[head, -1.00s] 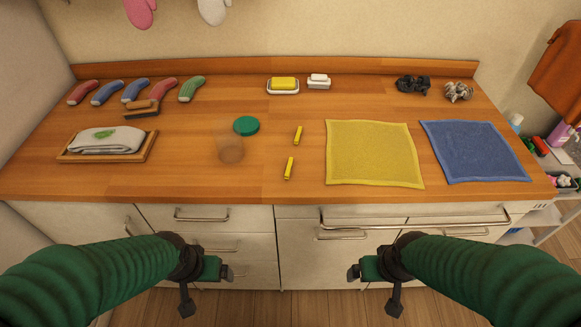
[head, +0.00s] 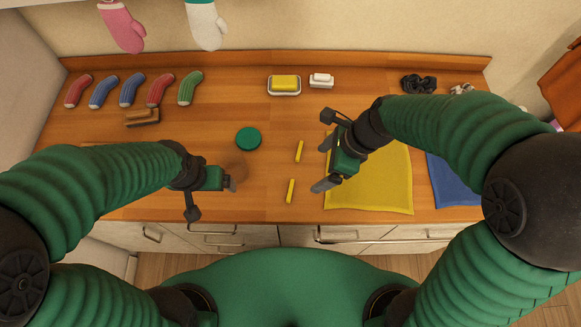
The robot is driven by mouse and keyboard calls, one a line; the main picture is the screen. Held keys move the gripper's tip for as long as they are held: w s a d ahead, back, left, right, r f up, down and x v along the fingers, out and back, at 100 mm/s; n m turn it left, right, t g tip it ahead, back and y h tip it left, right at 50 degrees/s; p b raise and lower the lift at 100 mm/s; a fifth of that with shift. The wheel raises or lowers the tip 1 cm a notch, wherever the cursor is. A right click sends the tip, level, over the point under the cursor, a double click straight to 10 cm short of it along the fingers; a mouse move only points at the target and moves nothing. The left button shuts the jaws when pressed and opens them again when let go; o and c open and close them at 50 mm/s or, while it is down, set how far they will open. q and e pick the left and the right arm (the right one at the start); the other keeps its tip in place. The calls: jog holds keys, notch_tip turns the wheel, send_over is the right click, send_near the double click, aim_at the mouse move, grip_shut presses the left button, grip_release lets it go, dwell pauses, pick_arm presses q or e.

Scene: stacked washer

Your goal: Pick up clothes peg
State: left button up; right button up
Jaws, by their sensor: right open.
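Two yellow clothes pegs lie on the wooden counter, apart from each other: the far peg (head: 299,151) and the near peg (head: 290,190). My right gripper (head: 320,168) is open and empty, just right of the pegs and over the left part of the yellow cloth (head: 385,190). It touches neither peg. My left gripper (head: 231,184) is left of the pegs, near the counter's front; its jaws are seen too poorly to tell their state.
A green round lid (head: 248,138) and a faint see-through jar (head: 236,168) stand left of the pegs. A soap dish (head: 284,86), a white brush (head: 321,80) and several socks (head: 131,88) line the back. A blue cloth (head: 450,183) lies at right, partly behind my arm.

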jog(key=b, duration=0.1)
send_near(291, 189)
jog(key=f, duration=0.1)
jog(key=f+b, duration=0.1)
jog(key=w+f, duration=0.1)
jog(key=shift+a+f, duration=0.25)
jog(key=shift+f, duration=0.05)
jog(key=a+f, duration=0.1)
jog(key=s+a+f+b, duration=0.1)
jog(key=f, duration=0.1)
jog(key=shift+a+f, duration=0.35)
jog(key=shift+f, duration=0.05)
jog(key=shift+w+a+f, duration=0.1)
jog(key=shift+w, duration=0.1)
pick_arm(q)
jog(key=f, duration=0.1)
jog(key=s+f, duration=0.1)
jog(key=f, duration=0.1)
jog(key=shift+f, duration=0.15)
pick_arm(e)
jog(key=c, duration=1.4)
